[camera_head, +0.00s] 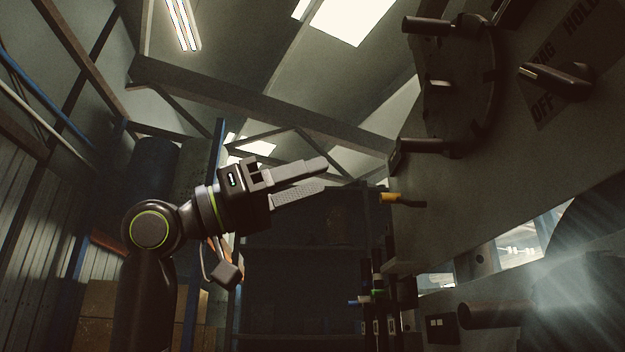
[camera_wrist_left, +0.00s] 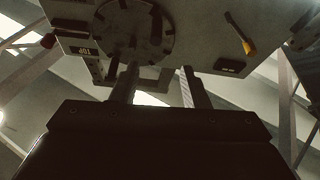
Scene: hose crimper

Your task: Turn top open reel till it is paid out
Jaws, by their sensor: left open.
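The reel (camera_head: 470,85) is a dark disc with stubby pegs on the face of a grey panel at the upper right of the head view. In the left wrist view the same kind of disc (camera_wrist_left: 133,30) shows at the top, beside a small plate that seems to read TOP (camera_wrist_left: 85,52). My left gripper (camera_head: 322,174) is open and empty, its fingers pointing right toward the panel, below and left of the reel and apart from it. In the left wrist view its two fingers (camera_wrist_left: 158,72) frame a gap below the disc. My right gripper is not seen.
A dark knob (camera_head: 560,78) with a DRAG, HOLD, OFF label sits right of the reel. A yellow-tipped handle (camera_head: 398,197) sticks out at the panel's lower left; a yellow-tipped lever (camera_wrist_left: 240,35) shows in the wrist view. Free air lies between the gripper and the panel.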

